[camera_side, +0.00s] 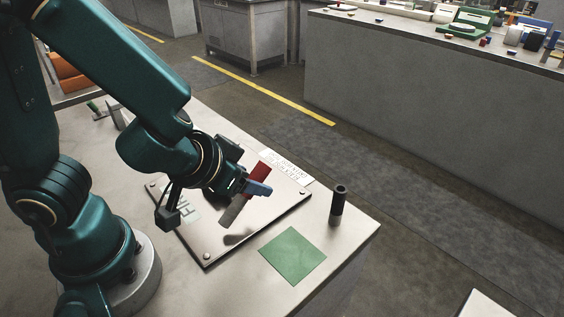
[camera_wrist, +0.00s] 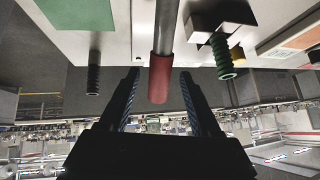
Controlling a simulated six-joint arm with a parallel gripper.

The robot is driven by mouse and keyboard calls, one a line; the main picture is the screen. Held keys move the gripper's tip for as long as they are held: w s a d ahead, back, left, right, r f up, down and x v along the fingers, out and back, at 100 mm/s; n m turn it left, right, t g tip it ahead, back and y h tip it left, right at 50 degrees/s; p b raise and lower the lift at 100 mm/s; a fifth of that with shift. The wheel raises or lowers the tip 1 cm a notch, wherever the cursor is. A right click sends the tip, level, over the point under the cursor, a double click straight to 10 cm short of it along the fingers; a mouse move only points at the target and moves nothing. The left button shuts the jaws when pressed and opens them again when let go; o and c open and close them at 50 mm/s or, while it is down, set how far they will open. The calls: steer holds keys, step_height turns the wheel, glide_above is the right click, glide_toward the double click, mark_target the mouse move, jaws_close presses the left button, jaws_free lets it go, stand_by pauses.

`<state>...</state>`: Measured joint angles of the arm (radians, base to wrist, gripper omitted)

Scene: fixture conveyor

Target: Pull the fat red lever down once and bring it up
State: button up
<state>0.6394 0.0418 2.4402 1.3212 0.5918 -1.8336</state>
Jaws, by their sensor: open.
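The fat red lever shows in the side view as a red grip (camera_side: 260,171) on a grey shaft (camera_side: 234,211), rising at a slant from a metal plate. In the wrist view the red grip (camera_wrist: 160,82) hangs from its grey shaft (camera_wrist: 166,30) in the middle of the picture. My gripper (camera_side: 264,188) is at the lever, with a blue finger crossing in front of it. In the wrist view my gripper (camera_wrist: 160,75) is open, one finger on each side of the red grip, with visible gaps. Part of the lever is hidden behind the finger in the side view.
A black upright handle (camera_side: 338,204) stands right of the plate (camera_side: 205,247), near a green square (camera_side: 293,256). A green ribbed handle (camera_wrist: 222,56) shows right of the lever in the wrist view. The table's right edge is close by.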

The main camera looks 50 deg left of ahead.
mark_target(242, 204)
steer(key=shift+v, duration=1.9)
steer(key=shift+s+d+r, duration=0.15)
steer(key=shift+s+r, duration=0.25)
steer(key=shift+r, duration=0.1)
